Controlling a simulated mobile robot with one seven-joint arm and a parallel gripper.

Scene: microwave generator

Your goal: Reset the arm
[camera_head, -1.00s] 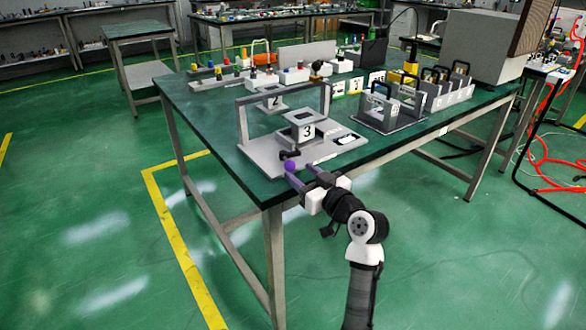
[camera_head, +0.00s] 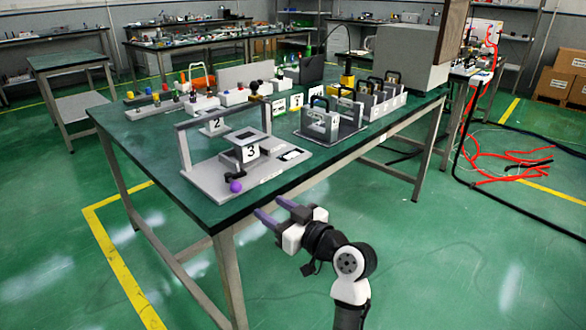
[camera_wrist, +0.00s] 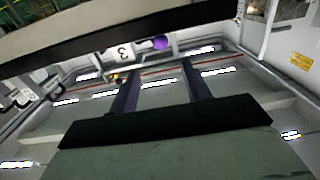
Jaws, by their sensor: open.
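My gripper (camera_head: 268,214) is open and empty, with its two purple fingers apart. In the head view it is beyond the near edge of the green table, over the floor, apart from everything on the table. The fingers (camera_wrist: 157,85) also show in the wrist view with nothing between them. My arm runs from the gripper down to the lower right. A purple ball (camera_head: 236,186) on a dark lever sits at the front of a grey fixture marked 3 (camera_head: 249,153). The ball also shows in the wrist view (camera_wrist: 160,43), above the fingers.
The green table (camera_head: 150,142) carries a grey frame, a small block marked 2 (camera_head: 214,124), handled grey holders (camera_head: 330,122) and a large grey box (camera_head: 405,57). Green floor is clear around my arm. Red cables (camera_head: 500,165) lie on the floor at right.

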